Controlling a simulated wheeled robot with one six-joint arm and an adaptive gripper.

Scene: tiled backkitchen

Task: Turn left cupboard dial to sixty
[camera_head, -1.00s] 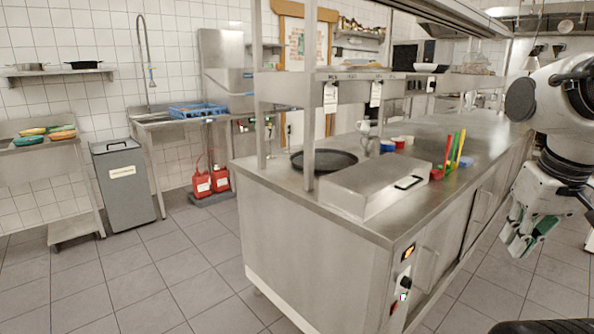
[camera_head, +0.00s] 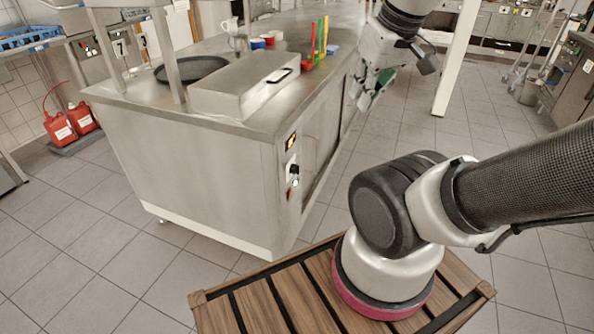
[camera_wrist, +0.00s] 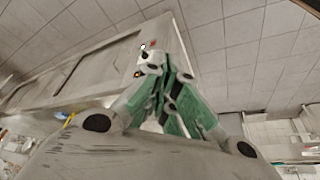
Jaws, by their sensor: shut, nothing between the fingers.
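In the wrist view the gripper (camera_wrist: 172,100) points toward the cupboard, and small pale and dark control parts show just beyond the fingertips.
An orange-lit switch (camera_head: 291,142) is above the dial and a red part (camera_head: 290,194) below it. A steel box (camera_head: 243,84), a black pan (camera_head: 192,69) and coloured utensils (camera_head: 318,42) stand on the counter. Red canisters (camera_head: 70,123) stand left. Tiled floor (camera_head: 95,225) in front is clear.

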